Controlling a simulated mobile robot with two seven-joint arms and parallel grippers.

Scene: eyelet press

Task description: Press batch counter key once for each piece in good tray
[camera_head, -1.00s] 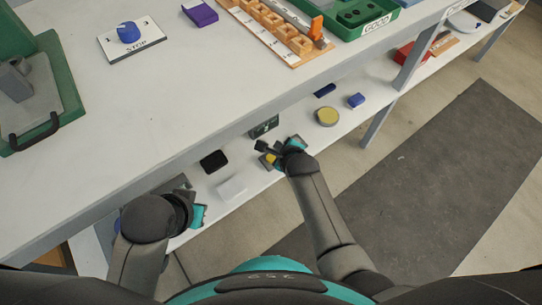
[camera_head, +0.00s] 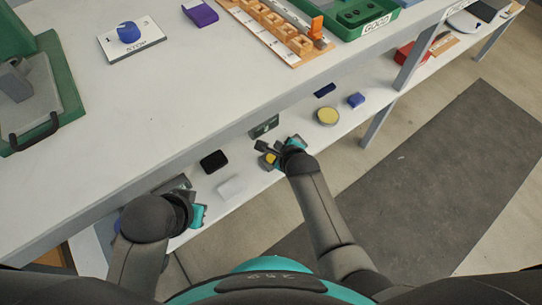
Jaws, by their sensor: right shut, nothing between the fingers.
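The green good tray (camera_head: 391,18), labelled GOOD, stands on the bench at the top and is cut by the picture edge. Dark rounded shapes show inside it; I cannot tell how many are pieces. A small dark green box (camera_head: 264,126) with a pale mark sits under the bench's front edge; it may be the batch counter, but its key is not clear.
The lower shelf carries a black block (camera_head: 214,161), a yellow-topped tin (camera_head: 327,116) and a blue block (camera_head: 356,100).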

